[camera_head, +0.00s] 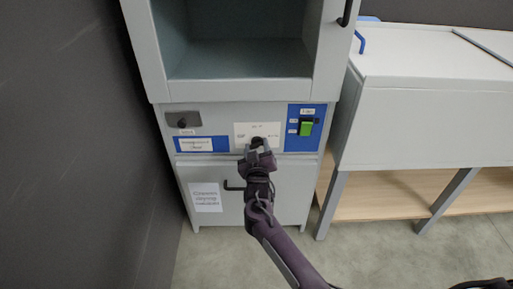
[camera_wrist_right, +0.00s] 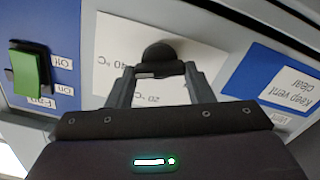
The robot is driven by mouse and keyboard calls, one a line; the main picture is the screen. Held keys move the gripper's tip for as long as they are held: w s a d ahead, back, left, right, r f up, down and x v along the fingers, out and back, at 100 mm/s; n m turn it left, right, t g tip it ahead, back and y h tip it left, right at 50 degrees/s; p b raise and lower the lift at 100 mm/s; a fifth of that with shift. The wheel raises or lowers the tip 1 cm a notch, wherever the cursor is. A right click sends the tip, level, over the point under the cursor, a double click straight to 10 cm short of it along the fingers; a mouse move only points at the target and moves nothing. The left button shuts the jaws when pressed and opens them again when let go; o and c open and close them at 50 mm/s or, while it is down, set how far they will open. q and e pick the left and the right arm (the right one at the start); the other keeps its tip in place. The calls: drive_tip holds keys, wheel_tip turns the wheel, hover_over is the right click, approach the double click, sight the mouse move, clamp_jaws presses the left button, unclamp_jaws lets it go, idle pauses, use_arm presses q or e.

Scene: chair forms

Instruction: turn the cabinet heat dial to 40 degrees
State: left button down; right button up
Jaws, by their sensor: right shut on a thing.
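The heat dial is a dark round knob (camera_wrist_right: 160,56) on a white plate (camera_head: 257,130) in the middle of the cabinet's control panel. In the right wrist view the plate carries "40 °C" and "20 °C" marks, seen upside down. My right gripper (camera_head: 258,146) reaches up to the dial from below. In the right wrist view its two fingers (camera_wrist_right: 160,72) are shut on the knob, one on each side. The knob's pointer is hard to make out, so I cannot tell its setting. My left gripper is not in view.
A green fan switch (camera_head: 306,128) on a blue panel is right of the dial. A metal plate with a dark knob (camera_head: 183,122) and a blue "Keep vent clear" label (camera_wrist_right: 287,90) are left in the head view. The cabinet's upper compartment (camera_head: 238,60) is open; a white bench stands right.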

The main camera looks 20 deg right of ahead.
drive_tip(key=shift+m, duration=0.3)
idle(0.4)
drive_tip(key=o, duration=1)
drive_tip(key=shift+s, duration=0.1)
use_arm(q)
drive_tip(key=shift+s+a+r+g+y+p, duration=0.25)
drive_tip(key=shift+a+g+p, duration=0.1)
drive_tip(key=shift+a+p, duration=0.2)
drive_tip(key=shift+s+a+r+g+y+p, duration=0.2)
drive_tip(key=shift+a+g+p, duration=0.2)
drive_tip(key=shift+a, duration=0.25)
use_arm(e)
drive_tip(key=v, duration=0.7)
drive_tip(key=shift+s, duration=0.3)
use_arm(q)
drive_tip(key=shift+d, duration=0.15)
